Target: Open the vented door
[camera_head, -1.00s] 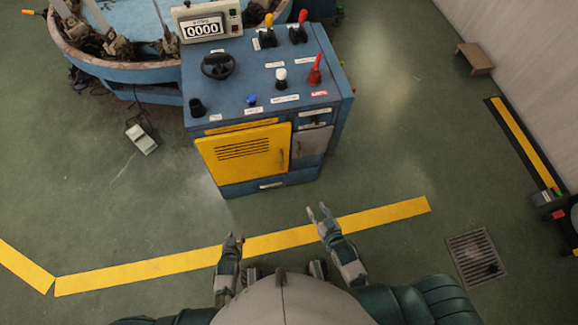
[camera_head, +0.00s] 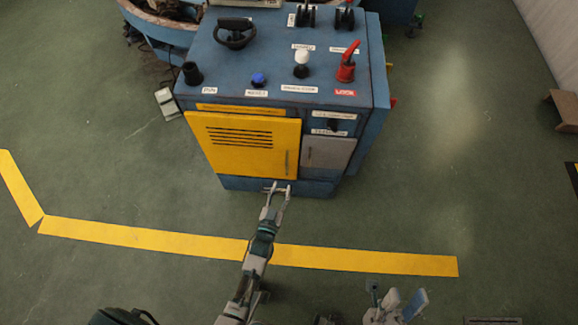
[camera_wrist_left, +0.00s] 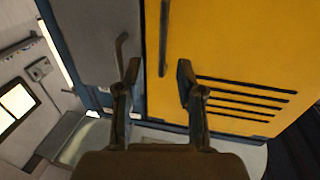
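The vented door (camera_head: 243,147) is yellow with dark horizontal slots, on the front of a blue cabinet (camera_head: 277,78). It looks shut. Its upright handle (camera_head: 287,163) is near the door's right edge. My left gripper (camera_head: 278,187) is open, just below the handle in the head view. In the left wrist view the two fingers (camera_wrist_left: 158,75) are apart, and the handle (camera_wrist_left: 164,38) appears between them, beyond the tips. No contact shows. My right gripper (camera_head: 396,298) is low at the bottom of the head view, empty, its fingers looking apart.
A smaller grey door (camera_head: 328,152) with its own handle sits right of the vented door. The cabinet top carries a red lever (camera_head: 346,64), a white knob (camera_head: 302,62) and a black wheel (camera_head: 235,34). Yellow tape (camera_head: 360,259) crosses the floor. Floor before the cabinet is clear.

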